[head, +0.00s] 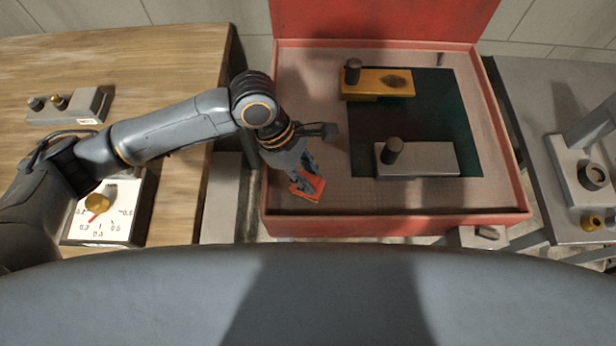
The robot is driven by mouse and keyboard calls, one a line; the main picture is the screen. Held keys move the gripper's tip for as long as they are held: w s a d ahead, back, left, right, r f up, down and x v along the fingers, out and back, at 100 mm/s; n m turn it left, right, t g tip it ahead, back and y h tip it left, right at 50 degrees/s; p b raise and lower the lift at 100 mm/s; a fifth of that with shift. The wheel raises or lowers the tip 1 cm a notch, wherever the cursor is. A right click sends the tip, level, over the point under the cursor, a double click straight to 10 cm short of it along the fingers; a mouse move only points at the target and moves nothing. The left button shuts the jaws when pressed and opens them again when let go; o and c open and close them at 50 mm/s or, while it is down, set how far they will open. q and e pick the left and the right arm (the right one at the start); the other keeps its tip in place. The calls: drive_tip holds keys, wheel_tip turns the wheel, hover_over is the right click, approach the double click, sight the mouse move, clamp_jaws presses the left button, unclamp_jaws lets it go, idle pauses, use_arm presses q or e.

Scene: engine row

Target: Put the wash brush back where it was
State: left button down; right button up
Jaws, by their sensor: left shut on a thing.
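My left gripper (307,183) reaches in from the left and points down over the left front part of the red wash tank (395,226). It is shut on an orange-red piece, which I take to be the wash brush (311,194). The fingers hide part of the brush. I cannot tell whether the brush touches the tank's pale deck (340,200) or hangs just above it. My right gripper is not in view.
In the tank, a yellow part (385,83) and a grey part (430,157), both with dark knobs, lie at the dark opening (430,115). A small bracket (478,236) is at the front right. A wooden bench (130,60) stands left, a grey bench (530,105) right.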

use_arm(q)
drive_tip(key=shift+f, duration=0.95)
drive_tip(key=c, duration=1.2)
unclamp_jaws()
drive_tip(key=shift+f, duration=0.1)
drive_tip(key=shift+o, duration=0.2)
drive_tip(key=shift+r, duration=0.3)
drive_tip(key=b+v, duration=0.1)
drive_tip(key=v, duration=1)
drive_tip(key=shift+a+r, duration=0.25)
drive_tip(key=shift+r, duration=0.05)
